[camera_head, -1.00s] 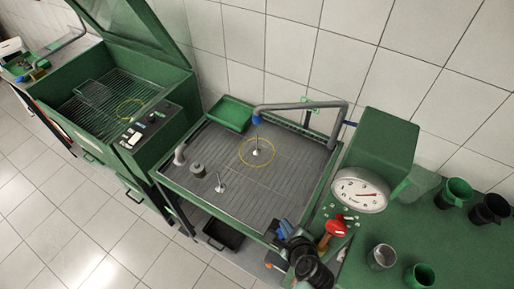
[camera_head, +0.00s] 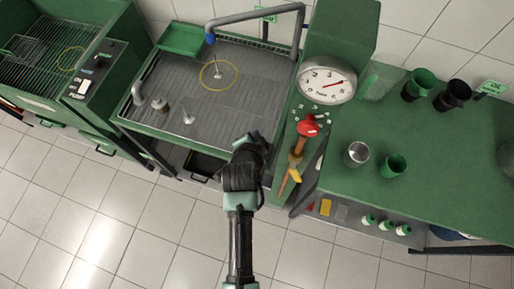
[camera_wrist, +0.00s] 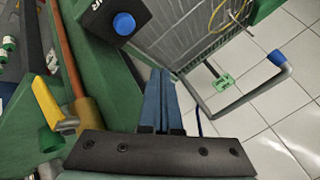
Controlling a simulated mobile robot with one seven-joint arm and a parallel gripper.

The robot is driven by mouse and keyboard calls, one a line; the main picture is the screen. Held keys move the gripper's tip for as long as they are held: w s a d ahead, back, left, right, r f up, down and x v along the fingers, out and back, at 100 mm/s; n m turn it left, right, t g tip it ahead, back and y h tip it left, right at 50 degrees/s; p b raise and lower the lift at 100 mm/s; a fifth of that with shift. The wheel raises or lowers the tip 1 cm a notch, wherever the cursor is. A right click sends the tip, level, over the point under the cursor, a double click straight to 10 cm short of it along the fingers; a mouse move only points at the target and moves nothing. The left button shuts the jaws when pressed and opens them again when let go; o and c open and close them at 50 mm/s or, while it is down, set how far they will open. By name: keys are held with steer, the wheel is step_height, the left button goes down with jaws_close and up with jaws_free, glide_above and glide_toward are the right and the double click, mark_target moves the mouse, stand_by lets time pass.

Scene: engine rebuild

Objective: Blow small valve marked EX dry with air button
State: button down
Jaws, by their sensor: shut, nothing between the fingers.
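One small valve (camera_head: 217,70) stands upright in a yellow ring on the grey ribbed wash table (camera_head: 160,85). A second small valve (camera_head: 188,117) stands nearer the table's front. I cannot read an EX mark on either. A grey pipe with a blue nozzle (camera_head: 210,38) reaches over the ringed valve. In the wrist view, a blue air button (camera_wrist: 123,23) sits on a dark box with partly visible lettering. My gripper (camera_wrist: 161,72) is shut and empty, its blue fingers below and right of the button, apart from it in the picture. My gripper (camera_head: 250,142) is at the table's front right corner.
A green tray (camera_head: 182,38) is at the table's back left. The green bench (camera_head: 440,140) holds several cups. A green cabinet with a rack (camera_head: 40,60) stands left.

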steer(key=shift+w+r+n, duration=0.1)
steer(key=shift+r+n, duration=0.3)
steer(key=shift+r, duration=0.15)
steer(key=shift+f, duration=0.1)
step_height(320, 180, down, 9)
steer(key=b, duration=0.7)
steer(key=shift+b, duration=0.35)
stand_by(1.4)
steer(key=shift+f+b, duration=0.25)
steer(key=shift+b, duration=0.15)
steer(key=shift+f+b, duration=0.55)
steer(key=shift+f, duration=0.1)
stand_by(0.5)
steer(key=shift+a+r, duration=0.1)
steer(key=shift+r+p, duration=0.85)
steer(key=shift+r, duration=0.05)
steer(key=shift+r, duration=0.15)
